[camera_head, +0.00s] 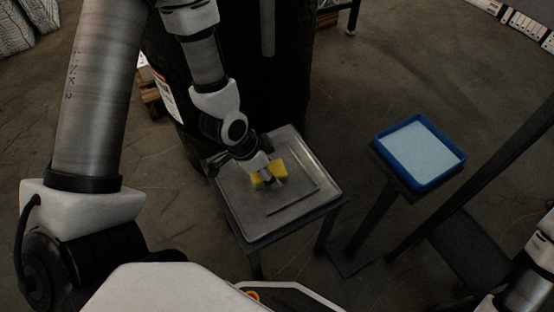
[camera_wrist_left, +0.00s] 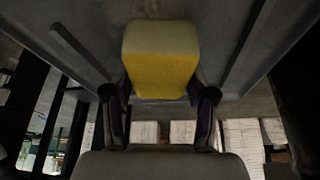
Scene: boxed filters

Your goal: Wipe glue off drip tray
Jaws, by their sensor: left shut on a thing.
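My left gripper (camera_head: 268,175) is shut on a yellow sponge (camera_head: 281,168) over the grey metal drip tray (camera_head: 235,206). In the left wrist view the sponge (camera_wrist_left: 160,72) sits between the two fingers of the gripper (camera_wrist_left: 159,95), with a paler grey-beige band on its far end. The tray surface (camera_wrist_left: 105,22) fills the far part of that view. The sponge looks to be at or very near the tray surface; I cannot tell whether it touches. No glue can be made out on the tray. My right gripper is not in view.
The drip tray rests on a dark stand. A blue-rimmed container (camera_head: 432,180) with a pale blue inside stands on a separate post to the right. A large black drum (camera_head: 290,85) stands behind the tray. Floor lies open between the two stands.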

